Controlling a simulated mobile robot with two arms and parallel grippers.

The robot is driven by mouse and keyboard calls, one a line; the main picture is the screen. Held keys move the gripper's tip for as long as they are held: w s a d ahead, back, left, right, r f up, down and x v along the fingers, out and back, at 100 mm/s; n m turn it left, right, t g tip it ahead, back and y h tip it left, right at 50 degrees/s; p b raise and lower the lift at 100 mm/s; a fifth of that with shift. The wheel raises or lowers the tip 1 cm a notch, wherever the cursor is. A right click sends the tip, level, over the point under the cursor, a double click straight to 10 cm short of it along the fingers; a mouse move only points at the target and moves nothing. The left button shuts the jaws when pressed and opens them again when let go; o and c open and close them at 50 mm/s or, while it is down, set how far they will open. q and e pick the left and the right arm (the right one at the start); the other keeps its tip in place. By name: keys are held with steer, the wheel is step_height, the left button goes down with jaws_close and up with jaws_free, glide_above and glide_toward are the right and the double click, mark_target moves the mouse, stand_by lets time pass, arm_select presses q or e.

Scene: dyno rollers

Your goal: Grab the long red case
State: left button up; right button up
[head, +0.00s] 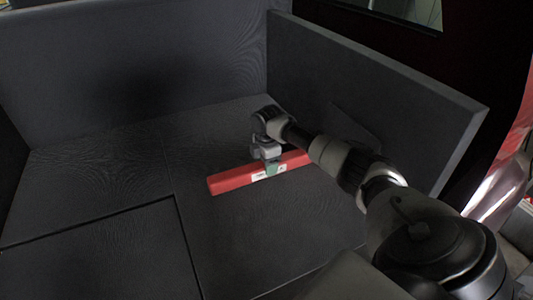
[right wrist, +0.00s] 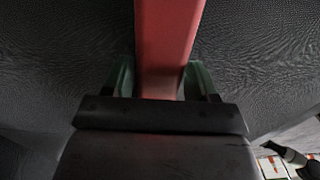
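The long red case (head: 232,180) lies on the dark grey floor panel, slanting from lower left to upper right. A pale label shows on its near side. My right gripper (head: 272,166) is over the middle of the case, pointing down. The far right end of the case is partly hidden behind my right arm in the head view. My left gripper is not in view.
A dark grey upright panel (head: 365,85) stands close on the right, behind my arm. Another upright panel (head: 130,70) closes the back. The floor panels (head: 90,185) to the left are bare, with seams between them.

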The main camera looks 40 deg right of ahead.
steer(key=c, duration=0.9)
